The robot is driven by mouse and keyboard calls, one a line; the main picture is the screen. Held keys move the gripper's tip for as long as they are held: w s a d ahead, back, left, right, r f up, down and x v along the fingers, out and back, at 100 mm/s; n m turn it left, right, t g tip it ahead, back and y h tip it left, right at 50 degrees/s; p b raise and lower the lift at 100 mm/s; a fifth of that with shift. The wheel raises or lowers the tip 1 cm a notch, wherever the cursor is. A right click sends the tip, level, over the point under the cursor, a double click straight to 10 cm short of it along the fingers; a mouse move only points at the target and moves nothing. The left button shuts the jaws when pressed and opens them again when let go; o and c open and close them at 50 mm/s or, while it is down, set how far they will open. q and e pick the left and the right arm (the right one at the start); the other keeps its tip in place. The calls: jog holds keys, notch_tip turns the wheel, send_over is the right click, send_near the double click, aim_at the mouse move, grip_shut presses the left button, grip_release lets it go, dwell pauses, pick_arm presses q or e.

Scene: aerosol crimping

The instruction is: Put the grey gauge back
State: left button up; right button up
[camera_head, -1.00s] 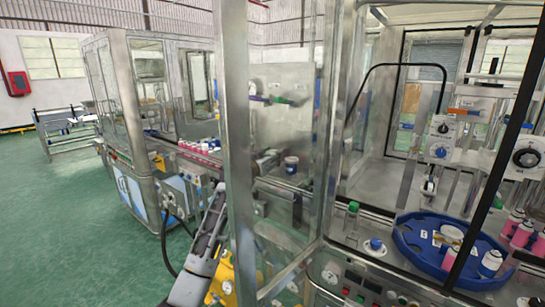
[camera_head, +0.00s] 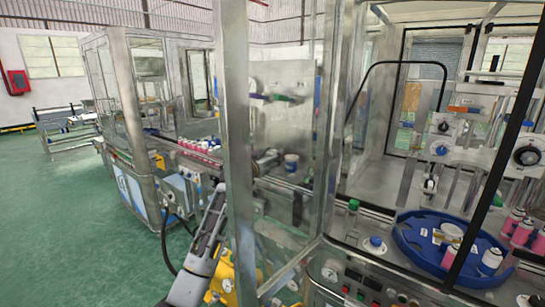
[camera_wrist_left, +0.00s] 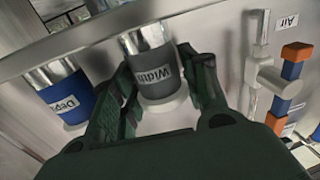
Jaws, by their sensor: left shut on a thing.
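The grey gauge (camera_wrist_left: 157,72), a cylinder with a shiny metal end and a label reading "Width" upside down, is in the left wrist view. My left gripper (camera_wrist_left: 158,60) has its dark green fingers on both sides of it and is shut on it. The gauge's grey end is at a pale round ring (camera_wrist_left: 166,104); whether it is fully seated there I cannot tell. A blue gauge (camera_wrist_left: 66,98) labelled "Depth" stands to its left at a similar ring. In the head view only my left arm shows clearly at bottom centre-left; its gripper and the gauge cannot be made out. My right gripper is not in view.
A pipe fitting with orange and blue bands (camera_wrist_left: 289,75) is right of the gripper, near an "Air" label. In the head view a metal frame post (camera_head: 238,150) rises close to my left arm. A blue round tray (camera_head: 405,235) with cans is at right.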

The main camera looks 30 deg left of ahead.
pick_arm(q)
jog(key=o, duration=1.2)
jog(key=shift+f, duration=0.1)
jog(key=shift+s, duration=0.1)
jog(key=shift+s+d, duration=0.2)
jog(key=shift+s, duration=5.7)
